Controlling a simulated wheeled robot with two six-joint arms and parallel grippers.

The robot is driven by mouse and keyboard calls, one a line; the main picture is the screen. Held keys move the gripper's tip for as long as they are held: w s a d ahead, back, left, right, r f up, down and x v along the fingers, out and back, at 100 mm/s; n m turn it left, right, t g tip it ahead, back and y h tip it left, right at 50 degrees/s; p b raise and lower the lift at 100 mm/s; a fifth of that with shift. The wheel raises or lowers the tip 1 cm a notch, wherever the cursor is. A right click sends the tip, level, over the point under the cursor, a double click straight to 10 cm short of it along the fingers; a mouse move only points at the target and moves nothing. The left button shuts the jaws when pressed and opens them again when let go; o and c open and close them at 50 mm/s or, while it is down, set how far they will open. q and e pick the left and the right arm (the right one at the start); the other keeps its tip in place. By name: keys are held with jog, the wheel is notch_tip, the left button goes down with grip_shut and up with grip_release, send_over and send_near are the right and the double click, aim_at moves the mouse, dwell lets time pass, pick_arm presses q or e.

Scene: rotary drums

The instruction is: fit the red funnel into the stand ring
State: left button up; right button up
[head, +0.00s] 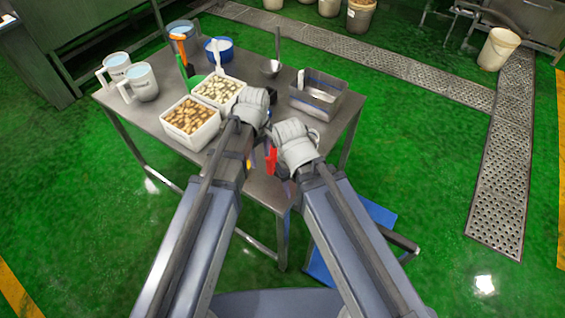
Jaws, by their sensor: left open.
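A small red piece, which looks like the red funnel (271,161), shows between my two forearms near the table's front edge. It is partly hidden, and I cannot tell whether anything holds it. My left gripper (271,95) is a small dark shape beyond the left wrist, above the table between the food tubs and the metal box. It is open, and I see nothing in it. My right wrist is just right of and above the red piece; its gripper is hidden behind the wrist. I cannot make out the stand ring; my arms cover that part of the table.
On the metal table (172,152) stand two white tubs of food pieces (191,122), pale jugs (141,82), a blue bowl (219,50), a ladle (270,68) and a metal box (318,95). A blue step (372,214) is beside the table at right.

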aim_at(270, 164)
pick_arm(q)
jog(key=shift+w+d+r+n, duration=0.1)
jog(key=shift+w+d+n, duration=0.15)
jog(key=shift+d+n, duration=0.35)
jog(key=shift+w+d+r+n, duration=0.1)
jog(key=shift+w+d+n, duration=0.1)
jog(key=shift+d+n, duration=0.4)
notch_tip(270, 164, down, 3)
jog(key=b, duration=0.2)
jog(key=shift+d+r+b, duration=0.1)
jog(key=shift+d+b, duration=0.05)
jog(key=shift+b, duration=0.15)
jog(key=f+b, duration=0.2)
jog(key=w+f+b, duration=0.1)
jog(key=f+b, duration=0.2)
jog(key=shift+f, duration=0.15)
jog(key=shift+c, duration=0.4)
grip_shut()
